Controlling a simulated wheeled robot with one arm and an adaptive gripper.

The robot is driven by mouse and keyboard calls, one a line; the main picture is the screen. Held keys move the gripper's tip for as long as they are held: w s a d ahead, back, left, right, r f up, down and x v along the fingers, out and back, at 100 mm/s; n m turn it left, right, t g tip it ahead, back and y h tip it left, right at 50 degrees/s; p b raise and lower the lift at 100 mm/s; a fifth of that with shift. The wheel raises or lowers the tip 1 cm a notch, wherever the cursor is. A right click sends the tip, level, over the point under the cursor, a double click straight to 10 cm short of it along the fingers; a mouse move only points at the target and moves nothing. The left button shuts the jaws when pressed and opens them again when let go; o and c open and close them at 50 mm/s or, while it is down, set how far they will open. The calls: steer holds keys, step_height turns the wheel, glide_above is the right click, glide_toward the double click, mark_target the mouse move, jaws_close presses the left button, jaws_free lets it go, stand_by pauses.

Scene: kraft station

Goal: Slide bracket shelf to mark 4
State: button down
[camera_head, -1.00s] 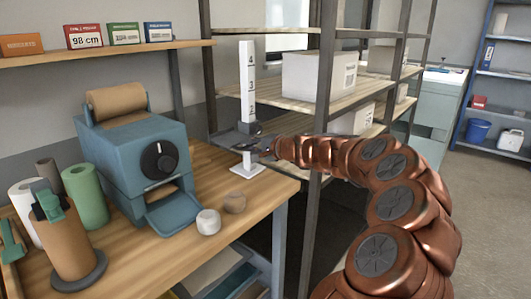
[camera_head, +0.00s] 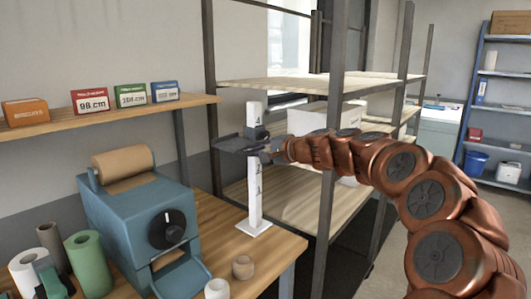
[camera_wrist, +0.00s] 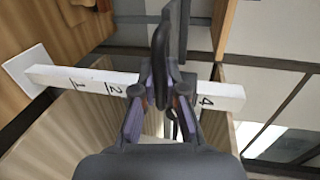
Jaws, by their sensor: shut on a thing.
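A white upright post (camera_head: 255,195) with numbered marks stands on a white base plate on the bench. A dark grey bracket shelf (camera_head: 235,143) sits around its upper part, with the 4 showing close above it. In the wrist view the post (camera_wrist: 60,78) lies across the picture. There the bracket (camera_wrist: 180,45) covers the stretch between the 2 and the 4. My gripper (camera_head: 272,153) is shut on the bracket at the post's right side. In the wrist view my gripper's fingers (camera_wrist: 163,103) close on the bracket's dark part, and the exact contact is partly hidden.
A blue dispenser (camera_head: 140,220) with a brown roll stands left of the post. Two small round pieces (camera_head: 243,267) lie near the bench front. A wall shelf (camera_head: 110,115) with small boxes is at upper left. A metal rack (camera_head: 325,200) stands close behind my arm.

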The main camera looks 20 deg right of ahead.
steer(key=shift+r, duration=0.4)
steer(key=c, duration=1.5)
jaws_free()
steer(key=shift+c, duration=0.2)
steer(key=o, duration=0.3)
steer(key=shift+o, duration=0.2)
steer(key=shift+f, duration=0.1)
steer(key=shift+d, duration=0.1)
steer(key=v, duration=1.2)
steer(key=shift+f, duration=0.15)
